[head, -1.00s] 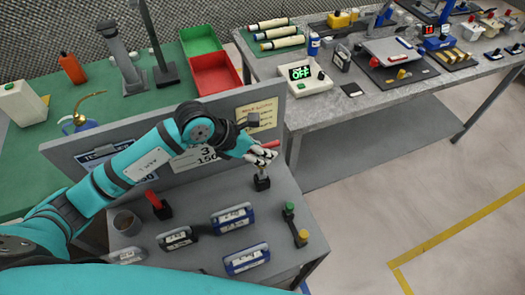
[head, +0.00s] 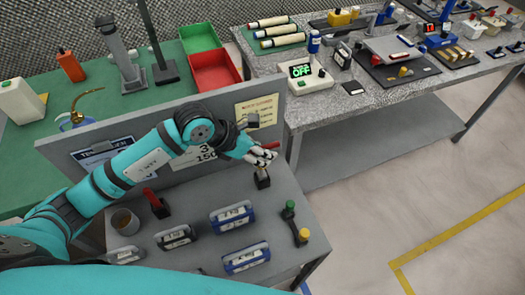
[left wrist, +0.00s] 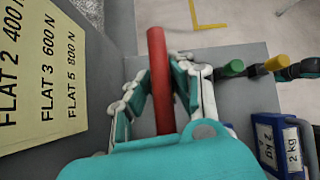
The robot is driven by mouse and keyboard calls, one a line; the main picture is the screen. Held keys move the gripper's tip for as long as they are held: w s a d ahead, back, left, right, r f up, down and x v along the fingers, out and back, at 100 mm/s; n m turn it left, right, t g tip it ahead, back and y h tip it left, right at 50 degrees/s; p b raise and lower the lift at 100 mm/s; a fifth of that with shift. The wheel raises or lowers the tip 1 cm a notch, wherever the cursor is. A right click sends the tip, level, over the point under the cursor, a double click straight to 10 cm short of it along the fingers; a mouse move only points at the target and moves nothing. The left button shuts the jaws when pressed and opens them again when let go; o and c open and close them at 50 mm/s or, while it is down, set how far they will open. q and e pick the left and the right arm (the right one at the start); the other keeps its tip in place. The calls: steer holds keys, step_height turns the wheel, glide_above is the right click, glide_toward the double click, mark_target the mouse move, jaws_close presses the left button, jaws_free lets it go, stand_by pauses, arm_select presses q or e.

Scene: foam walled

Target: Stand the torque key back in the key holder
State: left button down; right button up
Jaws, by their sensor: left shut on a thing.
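My left gripper (head: 262,153) is shut on the red handle of the torque key (head: 271,146). In the left wrist view the red handle (left wrist: 158,60) runs lengthwise between the two fingers (left wrist: 165,90). In the head view the handle lies roughly crosswise, and a short pale stem shows under the fingers. The small black key holder (head: 263,182) stands on the grey table directly below. The stem appears to meet its top, but I cannot tell how deep it sits. The fingers hide part of the key. My right gripper is not in view.
Labelled weights (head: 232,215) lie on the grey table (head: 195,265), near a cup (head: 125,222) and a black block with a red lever (head: 156,204). Green and yellow knobs (head: 289,206) stand to the right. An upright grey panel (head: 283,115) rises behind the gripper.

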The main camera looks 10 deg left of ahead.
arm_select(q)
steer(key=shift+f+b, duration=1.75)
steer(key=shift+f, duration=0.3)
steer(key=c, duration=1.1)
jaws_free()
steer(key=v, duration=1.2)
